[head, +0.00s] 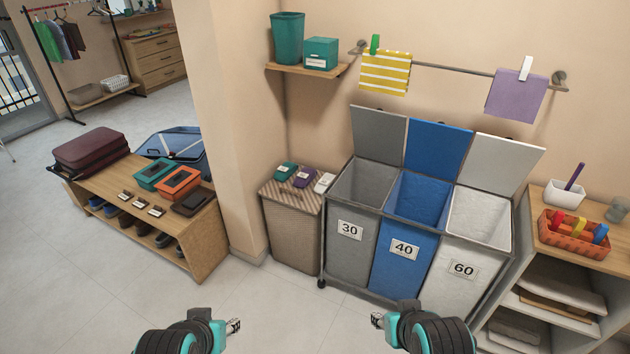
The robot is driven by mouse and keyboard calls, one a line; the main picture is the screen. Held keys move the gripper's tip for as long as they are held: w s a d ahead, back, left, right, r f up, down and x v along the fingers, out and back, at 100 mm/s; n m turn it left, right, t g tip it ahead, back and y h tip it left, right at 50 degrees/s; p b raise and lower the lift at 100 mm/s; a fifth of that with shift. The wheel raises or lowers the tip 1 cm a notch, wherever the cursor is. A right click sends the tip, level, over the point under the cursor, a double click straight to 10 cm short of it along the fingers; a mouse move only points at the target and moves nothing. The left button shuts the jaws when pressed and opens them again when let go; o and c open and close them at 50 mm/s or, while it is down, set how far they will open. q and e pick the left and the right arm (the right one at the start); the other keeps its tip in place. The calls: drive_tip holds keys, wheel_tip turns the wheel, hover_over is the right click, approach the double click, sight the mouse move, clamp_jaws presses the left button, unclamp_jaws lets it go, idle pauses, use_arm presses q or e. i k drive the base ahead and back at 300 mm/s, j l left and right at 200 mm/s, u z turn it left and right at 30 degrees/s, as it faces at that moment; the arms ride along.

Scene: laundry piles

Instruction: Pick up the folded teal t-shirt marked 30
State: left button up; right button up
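A small folded teal item (286,171), which looks like the t-shirt, lies on the lid of a wicker hamper (290,235) by the wall corner. It has a small light tag, too small to read. A folded purple item (305,177) and a folded white item (324,182) lie to its right on the same lid. My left gripper (233,326) and my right gripper (377,319) are low in the view, in front of the hamper and well apart from it. Nothing shows in either one. Their fingers are too small to tell open from shut.
A three-bin sorter stands right of the hamper: grey bin 30 (345,245), blue bin 40 (400,260), white bin 60 (458,275), lids raised. A shelf (300,71) hangs above the hamper. A wooden bench (205,245) stands left, a cabinet (575,245) right. Floor in front is clear.

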sight(284, 172)
drive_tip(key=i+z, duration=0.15)
drive_tip(key=z, duration=0.3)
drive_tip(key=i+j+z, duration=0.1)
drive_tip(key=z, duration=0.35)
drive_tip(key=i+j+z, duration=0.25)
drive_tip(key=i+j, duration=0.15)
drive_tip(key=j, duration=0.2)
drive_tip(key=i+j+z, duration=0.1)
drive_tip(key=j, duration=0.25)
drive_tip(key=i+j+z, duration=0.1)
drive_tip(key=i+j, duration=0.15)
drive_tip(key=i+j+z, duration=0.1)
drive_tip(key=j, duration=0.35)
drive_tip(key=i+j+z, duration=0.15)
drive_tip(key=j, duration=0.2)
drive_tip(key=i+j, duration=0.1)
drive_tip(key=j, duration=0.2)
drive_tip(key=i+j, duration=0.25)
drive_tip(key=j, duration=0.3)
